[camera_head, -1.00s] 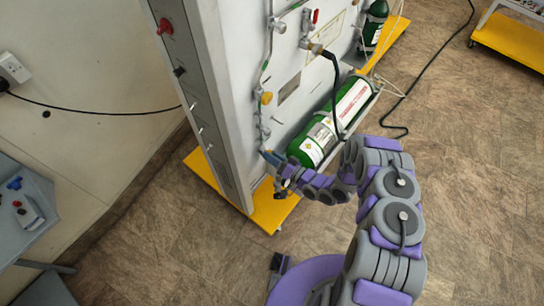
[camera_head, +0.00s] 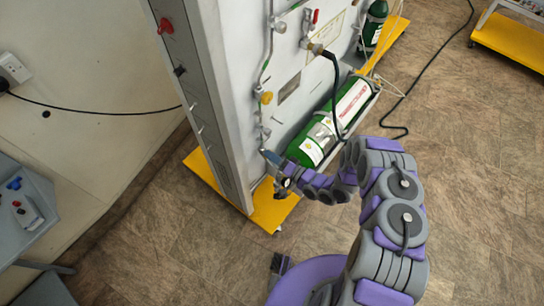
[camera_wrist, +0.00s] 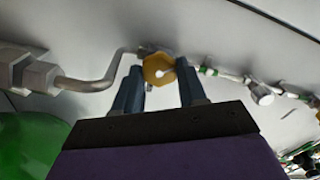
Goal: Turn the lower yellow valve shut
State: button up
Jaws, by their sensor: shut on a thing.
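The lower yellow valve (camera_wrist: 158,69) shows in the wrist view as a rounded yellow knob between my two dark blue fingers, next to a bent metal pipe. My gripper (camera_wrist: 160,74) is shut on it. In the head view my gripper (camera_head: 268,155) is at the low part of the grey panel (camera_head: 240,60), and the knob it holds cannot be made out there. Another yellow knob (camera_head: 266,97) sits higher on the same pipe line, clear of my gripper. How far the held valve is turned cannot be told.
A green cylinder (camera_head: 316,138) lies just right of my gripper, with a black hose (camera_head: 334,90) above it. A yellow base (camera_head: 265,212) juts out under the panel. Open brown floor (camera_head: 470,190) is on the right. A grey unit (camera_head: 25,205) stands at the left.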

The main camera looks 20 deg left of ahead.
jog(key=shift+w+d+f, duration=0.15)
jog(key=shift+w+d, duration=0.05)
jog(key=shift+d, duration=0.05)
jog(key=o, duration=0.9)
jog(key=shift+d, duration=0.1)
jog(key=shift+o, duration=0.8)
jog(key=shift+s, duration=0.1)
jog(key=p+v, duration=0.2)
jog(key=v, duration=1.5)
jog(key=shift+d, duration=0.15)
